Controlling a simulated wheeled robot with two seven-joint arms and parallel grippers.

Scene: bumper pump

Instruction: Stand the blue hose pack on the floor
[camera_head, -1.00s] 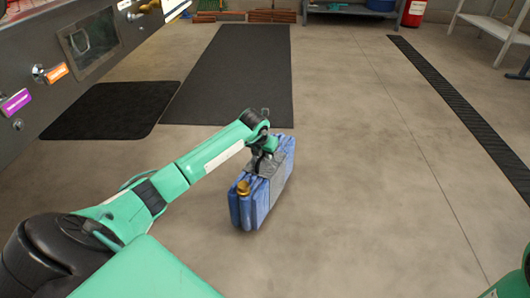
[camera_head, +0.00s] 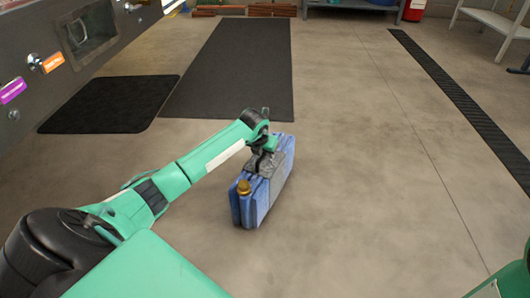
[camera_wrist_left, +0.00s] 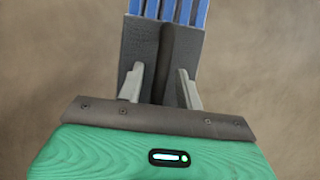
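The blue hose pack (camera_head: 283,170) is upright in the head view, with a grey strap and carry handle on top and a gold cap at its near end. My left gripper (camera_head: 262,158) comes down on the handle from above. In the left wrist view its two fingers (camera_wrist_left: 160,82) sit either side of the dark handle (camera_wrist_left: 166,50), and the blue ribs of the pack (camera_wrist_left: 170,10) show beyond the grey strap. The gripper appears shut on the handle. I cannot tell whether the pack's underside touches the floor (camera_head: 360,200). My right gripper is out of view.
A long dark mat (camera_head: 235,70) lies behind the pack, with a smaller black mat (camera_head: 110,105) to its left. A grey machine with coloured handles (camera_head: 50,64) stands at upper left. A floor grate (camera_head: 450,95) runs along the right. Bare floor surrounds the pack.

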